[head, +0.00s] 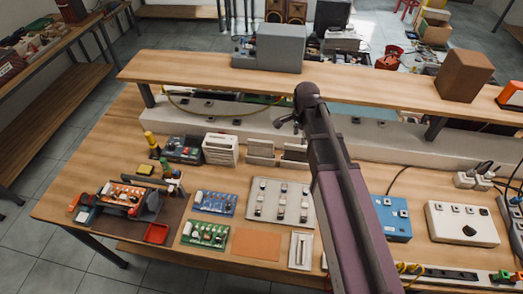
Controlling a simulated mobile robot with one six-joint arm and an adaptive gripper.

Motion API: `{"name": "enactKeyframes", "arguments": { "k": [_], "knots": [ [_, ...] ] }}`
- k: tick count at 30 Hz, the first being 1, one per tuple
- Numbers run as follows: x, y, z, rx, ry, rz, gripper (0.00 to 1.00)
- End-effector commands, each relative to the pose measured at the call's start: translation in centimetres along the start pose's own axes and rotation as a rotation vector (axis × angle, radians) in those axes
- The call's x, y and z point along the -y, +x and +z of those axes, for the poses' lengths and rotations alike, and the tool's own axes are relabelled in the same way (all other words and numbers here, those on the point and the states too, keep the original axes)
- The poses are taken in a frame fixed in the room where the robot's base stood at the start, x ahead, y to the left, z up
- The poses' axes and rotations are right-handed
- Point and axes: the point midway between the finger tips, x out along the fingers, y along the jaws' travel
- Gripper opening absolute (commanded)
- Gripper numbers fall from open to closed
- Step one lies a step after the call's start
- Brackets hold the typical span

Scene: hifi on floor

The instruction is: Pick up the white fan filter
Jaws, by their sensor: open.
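A white block with dark horizontal lines on its front (221,149) stands upright on the workbench (110,160), left of centre. It looks most like the white fan filter, but I cannot tell for sure at this size. My gripper (284,125) hangs at the end of my raised arm, near the front edge of the upper shelf. It is open, small in view, and nothing shows between its fingers. It is to the right of the white block and apart from it. My arm hides part of the bench to the right of centre.
The upper shelf (190,72) overhangs the bench's back and carries a grey box (268,48) and a brown box (465,75). Pale blocks (260,152) stand right of the white block. Circuit boards (214,202), a grey panel (281,203) and a blue box (391,218) crowd the front.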

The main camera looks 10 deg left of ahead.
Motion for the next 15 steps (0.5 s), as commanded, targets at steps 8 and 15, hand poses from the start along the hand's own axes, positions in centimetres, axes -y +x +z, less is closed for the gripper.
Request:
{"name": "enactKeyframes", "arguments": {
  "k": [8, 15],
  "knots": [
    [7.2, -1.2, 5.1, 0.0, 0.309, 0.0, 0.6],
    [10.8, -1.7, 8.7, 0.0, 0.512, 0.0, 0.6]
  ]
}}
